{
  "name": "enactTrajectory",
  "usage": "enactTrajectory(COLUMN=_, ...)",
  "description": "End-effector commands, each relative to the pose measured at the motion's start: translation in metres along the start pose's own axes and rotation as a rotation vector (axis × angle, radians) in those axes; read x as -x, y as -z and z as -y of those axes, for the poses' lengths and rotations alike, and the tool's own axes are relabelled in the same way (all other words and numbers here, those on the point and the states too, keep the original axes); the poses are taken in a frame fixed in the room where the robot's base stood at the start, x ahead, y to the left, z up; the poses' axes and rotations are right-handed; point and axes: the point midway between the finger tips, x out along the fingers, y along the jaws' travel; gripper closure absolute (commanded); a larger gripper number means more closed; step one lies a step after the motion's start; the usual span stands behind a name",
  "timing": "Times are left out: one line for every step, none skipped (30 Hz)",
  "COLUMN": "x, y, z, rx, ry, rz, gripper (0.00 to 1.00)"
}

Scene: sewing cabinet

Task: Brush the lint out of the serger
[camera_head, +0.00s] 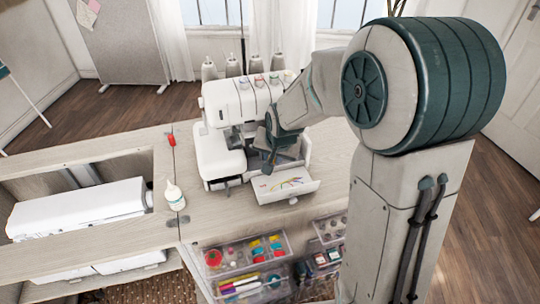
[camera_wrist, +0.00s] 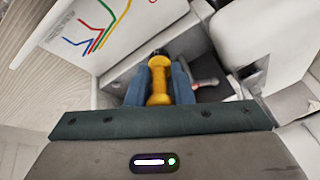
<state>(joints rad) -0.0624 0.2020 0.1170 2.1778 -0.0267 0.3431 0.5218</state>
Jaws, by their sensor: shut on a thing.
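The white serger (camera_head: 228,105) stands on the wooden cabinet top, with its front cover (camera_head: 285,187) folded down and open. The cover's coloured threading diagram also shows in the wrist view (camera_wrist: 93,28). My gripper (camera_head: 270,160) is at the serger's open front, just above the cover. In the wrist view my gripper (camera_wrist: 159,82) has its blue fingers shut around the yellow handle of a brush (camera_wrist: 159,78). The brush's dark far end points into the serger's grey opening; its tip is hard to make out. I cannot make out any lint.
A red-tipped grey part (camera_wrist: 205,82) lies just right of the fingers. A white bottle (camera_head: 174,195) and a red item (camera_head: 171,139) stand left of the serger. Clear organizer drawers (camera_head: 245,270) hang at the cabinet front. Thread cones (camera_head: 232,66) stand behind the serger.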

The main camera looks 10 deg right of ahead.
Motion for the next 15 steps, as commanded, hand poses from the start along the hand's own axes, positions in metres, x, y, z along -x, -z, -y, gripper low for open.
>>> enactTrajectory(x=0.000, y=0.000, z=0.000, rx=0.000, ry=0.000, rz=0.000, gripper=1.00)
enactTrajectory(x=0.000, y=0.000, z=0.000, rx=0.000, ry=0.000, rz=0.000, gripper=1.00)
enactTrajectory(x=0.000, y=0.000, z=0.000, rx=0.000, ry=0.000, rz=0.000, gripper=1.00)
enactTrajectory(x=0.000, y=0.000, z=0.000, rx=0.000, ry=0.000, rz=0.000, gripper=1.00)
enactTrajectory(x=0.000, y=0.000, z=0.000, rx=0.000, ry=0.000, rz=0.000, gripper=1.00)
enactTrajectory(x=0.000, y=0.000, z=0.000, rx=-0.001, ry=0.000, rz=0.000, gripper=1.00)
enactTrajectory(x=0.000, y=0.001, z=-0.001, rx=-0.001, ry=0.000, rz=0.000, gripper=1.00)
enactTrajectory(x=0.000, y=0.001, z=-0.002, rx=-0.002, ry=0.000, rz=0.000, gripper=1.00)
enactTrajectory(x=0.000, y=0.002, z=-0.003, rx=-0.003, ry=0.000, rz=0.000, gripper=1.00)
enactTrajectory(x=0.000, y=0.003, z=-0.005, rx=-0.003, ry=0.000, rz=0.001, gripper=1.00)
enactTrajectory(x=0.000, y=0.003, z=-0.006, rx=-0.002, ry=0.000, rz=0.001, gripper=1.00)
enactTrajectory(x=0.000, y=0.004, z=-0.008, rx=-0.002, ry=-0.001, rz=0.001, gripper=1.00)
enactTrajectory(x=0.000, y=0.005, z=-0.009, rx=-0.003, ry=-0.001, rz=0.001, gripper=1.00)
enactTrajectory(x=-0.001, y=0.006, z=-0.011, rx=-0.003, ry=-0.001, rz=0.001, gripper=1.00)
enactTrajectory(x=-0.001, y=0.007, z=-0.013, rx=-0.002, ry=-0.001, rz=0.001, gripper=1.00)
